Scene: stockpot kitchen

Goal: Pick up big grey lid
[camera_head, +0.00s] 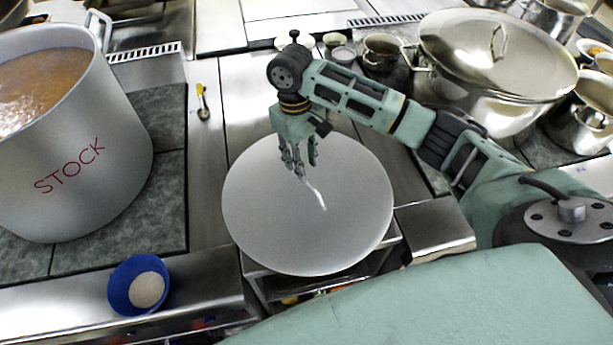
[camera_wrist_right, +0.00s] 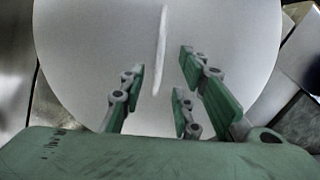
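The big grey lid (camera_head: 265,215) is a large round disc lying on the counter in the middle of the head view, with a thin pale handle (camera_head: 318,196) on top. My right gripper (camera_head: 301,172) is above the lid, at the far end of the handle. In the right wrist view the lid (camera_wrist_right: 90,40) fills most of the picture. The handle (camera_wrist_right: 161,50) runs up from between the open fingers of the right gripper (camera_wrist_right: 165,85). I cannot tell whether any finger touches it. My left gripper is not in view.
A large pot marked STOCK (camera_head: 75,150) holds brown liquid at the left. A blue bowl (camera_head: 125,288) with pale contents sits at the front left. A covered steel pot (camera_head: 495,65) stands at the back right.

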